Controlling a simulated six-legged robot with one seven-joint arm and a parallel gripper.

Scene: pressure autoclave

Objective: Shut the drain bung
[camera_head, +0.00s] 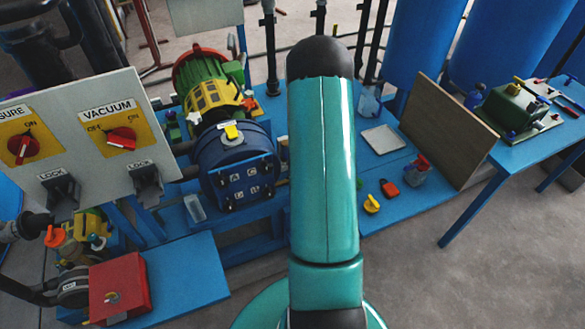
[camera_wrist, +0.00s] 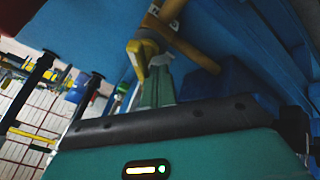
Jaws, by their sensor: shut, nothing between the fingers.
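In the wrist view my gripper (camera_wrist: 158,68) is shut, with its green fingers close together and nothing between them. A yellow lever-like piece (camera_wrist: 140,48) is right at the fingertips, partly overlapped by them; I cannot tell whether they touch. It is by a brass-coloured pipe (camera_wrist: 165,18) under a blue surface. In the head view the blue autoclave vessel (camera_head: 238,160) lies on a blue bench. My green arm covers the middle there and my gripper is hidden.
A white panel (camera_head: 85,105) with pressure and vacuum knobs stands at the left. A red box (camera_head: 120,285) sits on a low blue platform (camera_head: 190,275). A brown board (camera_head: 445,130) leans at the right, near a blue table (camera_head: 540,125). Grey floor is clear at lower right.

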